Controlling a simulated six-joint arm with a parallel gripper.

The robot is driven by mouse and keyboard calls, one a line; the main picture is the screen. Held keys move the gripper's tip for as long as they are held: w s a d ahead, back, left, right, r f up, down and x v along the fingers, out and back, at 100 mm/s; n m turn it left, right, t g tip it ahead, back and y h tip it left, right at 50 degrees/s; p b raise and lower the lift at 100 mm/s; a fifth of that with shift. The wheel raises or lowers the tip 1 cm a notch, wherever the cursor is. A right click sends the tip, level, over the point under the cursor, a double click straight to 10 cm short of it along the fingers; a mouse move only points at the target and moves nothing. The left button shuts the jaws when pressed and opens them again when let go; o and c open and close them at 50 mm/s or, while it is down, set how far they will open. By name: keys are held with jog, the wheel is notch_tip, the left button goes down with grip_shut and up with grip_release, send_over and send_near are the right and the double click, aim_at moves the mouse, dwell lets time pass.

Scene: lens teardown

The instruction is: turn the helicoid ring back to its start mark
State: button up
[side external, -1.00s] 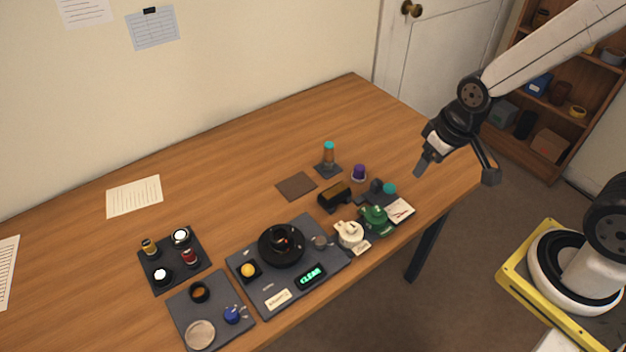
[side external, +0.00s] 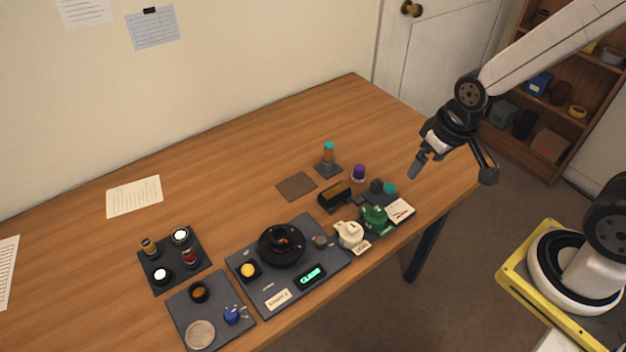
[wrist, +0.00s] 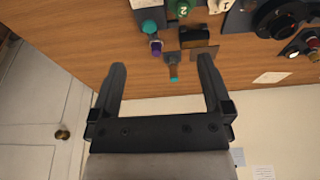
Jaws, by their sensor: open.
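A black round ring-shaped part (side external: 281,245) sits on a dark grey base plate (side external: 325,264) near the front edge of the table. It looks like the helicoid ring, but no label confirms this. Small orange-red details show at its centre. A start mark is too small to make out. The ring also shows at the top right of the wrist view (wrist: 275,20), partly cut off. My gripper (side external: 453,170) is open and empty, in the air over the right end of the table, well away from the ring. Its two spread fingers show in the wrist view (wrist: 162,66).
The plate carries a yellow knob (side external: 248,270) and a green-lit display (side external: 311,276). White (side external: 349,235) and green (side external: 374,217) parts stand right of the ring. A teal-topped post (side external: 328,155) and purple-topped piece (side external: 359,172) stand behind. The table's back is mostly clear.

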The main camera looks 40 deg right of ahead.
jog(key=w+a+f+m+g, duration=0.15)
jog(key=w+a+m, duration=0.25)
jog(key=w+a, duration=0.6)
jog(key=m+g, duration=0.1)
jog(key=m, duration=0.4)
send_over(280, 235)
notch_tip(280, 235, down, 6)
jog(key=shift+r, duration=0.15)
jog(key=shift+f, duration=3.9)
jog(key=c, duration=1.2)
